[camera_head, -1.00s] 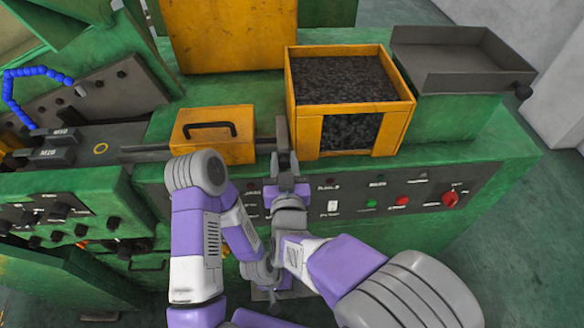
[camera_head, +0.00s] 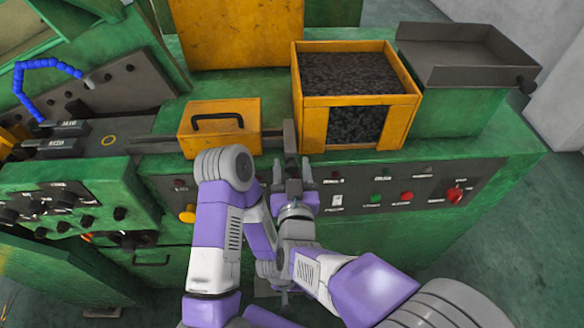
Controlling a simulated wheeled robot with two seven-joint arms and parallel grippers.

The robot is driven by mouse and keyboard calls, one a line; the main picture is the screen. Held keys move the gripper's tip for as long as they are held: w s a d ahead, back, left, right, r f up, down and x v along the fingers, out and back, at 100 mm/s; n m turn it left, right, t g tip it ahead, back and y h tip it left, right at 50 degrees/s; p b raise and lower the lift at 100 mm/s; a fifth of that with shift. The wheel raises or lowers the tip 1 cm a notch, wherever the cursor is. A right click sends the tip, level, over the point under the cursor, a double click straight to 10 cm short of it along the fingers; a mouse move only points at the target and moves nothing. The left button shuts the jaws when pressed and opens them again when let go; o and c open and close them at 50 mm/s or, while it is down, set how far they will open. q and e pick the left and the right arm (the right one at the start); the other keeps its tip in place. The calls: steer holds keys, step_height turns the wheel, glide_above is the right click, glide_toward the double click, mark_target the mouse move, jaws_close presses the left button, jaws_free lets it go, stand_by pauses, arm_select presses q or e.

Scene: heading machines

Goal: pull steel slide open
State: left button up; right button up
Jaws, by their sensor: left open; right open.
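The steel slide (camera_head: 160,144) is a flat grey bar running left to right along the green machine top. It passes the yellow cover with a black handle (camera_head: 218,122). A dark upright end plate (camera_head: 289,137) stands at its right end, beside the yellow bin. My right gripper (camera_head: 293,168) is open just in front of the plate's lower end, its fingers spread to either side. Whether they touch the plate cannot be told. My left gripper (camera_head: 281,290) is lower, in front of the machine, and is mostly hidden by the arms.
The yellow bin (camera_head: 355,86) full of dark small pieces stands right of the plate. A grey tray (camera_head: 465,62) is at the far right. A front panel with a red knob (camera_head: 455,194) and buttons lies below. A blue hose (camera_head: 40,68) is at the left.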

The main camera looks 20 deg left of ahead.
steer(key=v, duration=0.7)
steer(key=shift+s+d, duration=0.2)
steer(key=shift+s, duration=0.05)
stand_by(0.3)
steer(key=w+d+f+m+g+h+b, duration=0.1)
steer(key=w+d+f+g, duration=0.2)
steer(key=f, duration=0.5)
steer(key=w+d+f+m+g+h, duration=0.1)
steer(key=w+d+f+h, duration=0.1)
steer(key=d+f, duration=0.4)
steer(key=w+d+f+g+h+b, duration=0.1)
steer(key=w+d+f+g, duration=0.15)
steer(key=f, duration=0.65)
steer(key=s+d+f+m+g, duration=0.3)
steer(key=s+d+f, duration=0.3)
steer(key=f, duration=0.4)
steer(key=s+d+f+m+g, duration=0.2)
steer(key=s+d+f+g, duration=0.4)
steer(key=f, duration=0.5)
steer(key=shift+s+d+f+m+b, duration=0.2)
steer(key=shift+s+m+b, duration=0.25)
steer(key=shift+s, duration=0.6)
